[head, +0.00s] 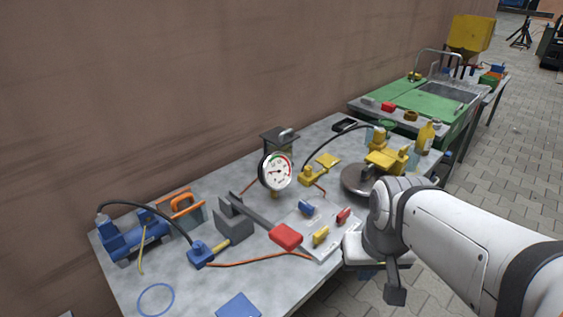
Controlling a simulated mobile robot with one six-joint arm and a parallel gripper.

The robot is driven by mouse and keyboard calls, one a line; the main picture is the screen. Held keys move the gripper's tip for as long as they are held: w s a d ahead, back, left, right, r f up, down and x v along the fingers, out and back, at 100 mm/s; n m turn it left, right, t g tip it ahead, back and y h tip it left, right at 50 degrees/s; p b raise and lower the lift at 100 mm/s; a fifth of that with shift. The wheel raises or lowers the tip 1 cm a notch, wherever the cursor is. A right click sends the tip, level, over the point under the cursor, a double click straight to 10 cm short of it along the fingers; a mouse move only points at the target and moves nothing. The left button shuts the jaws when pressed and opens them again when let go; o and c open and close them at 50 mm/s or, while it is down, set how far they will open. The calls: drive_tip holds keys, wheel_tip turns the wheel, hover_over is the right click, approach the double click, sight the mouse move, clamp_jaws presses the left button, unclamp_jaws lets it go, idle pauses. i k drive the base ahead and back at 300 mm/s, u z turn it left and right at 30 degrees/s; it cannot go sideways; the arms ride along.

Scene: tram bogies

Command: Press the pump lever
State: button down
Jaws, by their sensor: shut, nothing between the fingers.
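What looks like the pump lever is a dark grey bar (252,211) with a red grip (286,236). It rises from a dark grey block (234,224) on the workbench and slopes down to the right towards its grip. My gripper (395,291) is shut and empty at the end of my white arm, near the bench's front right edge. It is to the right of the red grip, clearly apart from it. My wrist hides part of the gripper and of the bench edge.
A pressure gauge (277,171) stands behind the lever. A pale plate (325,250) with blue, red and yellow small handles lies between the lever and my arm. Blue machinery (130,236) with a hose is at left. A round metal disc (358,180) and yellow parts (388,158) stand at right.

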sight(286, 237)
drive_tip(key=u, duration=1.3)
drive_tip(key=k, duration=1)
drive_tip(key=z, duration=0.35)
drive_tip(key=i, duration=1)
drive_tip(key=z, duration=0.05)
